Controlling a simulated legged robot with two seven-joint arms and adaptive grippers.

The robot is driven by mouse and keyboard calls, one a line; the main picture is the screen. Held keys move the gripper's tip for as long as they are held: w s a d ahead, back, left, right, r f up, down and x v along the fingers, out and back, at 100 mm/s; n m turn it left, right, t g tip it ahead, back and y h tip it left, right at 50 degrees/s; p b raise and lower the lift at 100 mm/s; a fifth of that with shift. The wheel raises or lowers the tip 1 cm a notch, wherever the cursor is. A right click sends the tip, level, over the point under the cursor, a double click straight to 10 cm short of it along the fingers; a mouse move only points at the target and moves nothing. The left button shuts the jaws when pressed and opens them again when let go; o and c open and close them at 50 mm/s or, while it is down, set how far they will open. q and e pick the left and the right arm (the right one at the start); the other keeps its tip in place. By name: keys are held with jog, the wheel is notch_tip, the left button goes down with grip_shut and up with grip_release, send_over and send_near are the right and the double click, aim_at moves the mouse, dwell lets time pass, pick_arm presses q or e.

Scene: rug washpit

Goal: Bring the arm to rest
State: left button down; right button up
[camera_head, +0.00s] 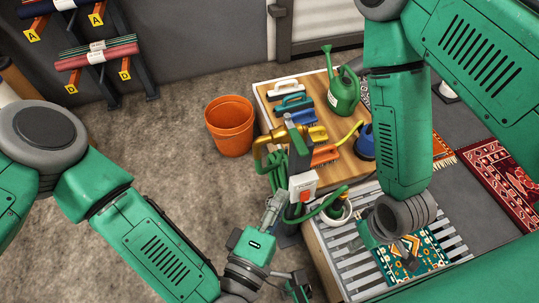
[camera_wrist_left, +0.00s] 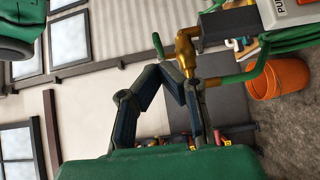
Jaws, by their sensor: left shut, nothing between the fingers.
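My left arm comes in from the left in the head view. Its gripper (camera_head: 275,205) points up beside the pump post, and I see nothing held in it. In the left wrist view the dark fingers (camera_wrist_left: 178,82) lean together and are shut, with the brass tap just behind them in the picture. I cannot tell the gap to the tap. My right arm (camera_head: 400,130) hangs over the slatted rack. Its gripper end (camera_head: 400,243) is small and partly hidden, so its jaws cannot be read.
The pump post carries a brass tap (camera_head: 275,141), a switch box (camera_head: 302,186) and a coiled green hose (camera_head: 262,172). A wooden table (camera_head: 345,166) holds brushes and a green watering can (camera_head: 343,95). An orange bucket (camera_head: 230,127) stands on open floor. A patterned rug (camera_head: 425,252) lies on the slatted rack (camera_head: 345,262).

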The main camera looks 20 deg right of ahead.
pick_arm(q)
jog(key=s+a+f+m+g+y, duration=0.2)
jog(key=a+f+m+g+y, duration=0.15)
jog(key=a+f, duration=0.5)
jog(key=s+a+f+m+g+y, duration=0.1)
jog(key=a+f+m+g+y, duration=0.1)
jog(key=a+f+m+g, duration=0.45)
jog(key=s+a+g+y, duration=0.1)
jog(key=s+a+y, duration=0.1)
jog(key=a, duration=1)
jog(key=s+a+f+g+y, duration=0.1)
jog(key=s+a+y, duration=0.2)
jog(key=a, duration=0.9)
jog(key=shift+s+a+f+g+y, duration=0.15)
jog(key=shift+s+a+g+y, duration=0.2)
jog(key=shift+y, duration=0.4)
pick_arm(e)
jog(key=shift+a+r, duration=0.2)
jog(key=shift+a, duration=0.4)
jog(key=shift+a, duration=0.1)
pick_arm(q)
jog(key=shift+a+f, duration=0.1)
jog(key=shift+a, duration=0.2)
pick_arm(e)
jog(key=shift+a+r, duration=0.15)
jog(key=shift+a, duration=0.1)
